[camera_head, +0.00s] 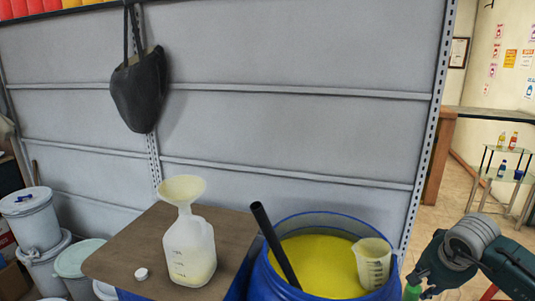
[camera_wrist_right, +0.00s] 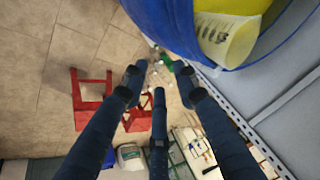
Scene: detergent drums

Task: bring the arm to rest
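My right gripper (camera_head: 424,284) is at the lower right of the head view, to the right of the blue drum (camera_head: 258,283) and apart from it. In the right wrist view its dark fingers (camera_wrist_right: 157,82) are spread, with no object held between them. The drum holds yellow liquid (camera_head: 315,262). A translucent measuring jug (camera_head: 374,265) sits at the drum's right inner side, and a black rod (camera_head: 275,245) leans out at the left. My left gripper is in neither view.
A white jug (camera_head: 190,250) with a funnel (camera_head: 182,188) stands on a brown board (camera_head: 125,255) beside a white cap (camera_head: 141,274). White buckets (camera_head: 32,220) stand at far left. Red stools (camera_wrist_right: 90,90) are on the floor in the wrist view. A grey wall (camera_head: 300,130) stands behind.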

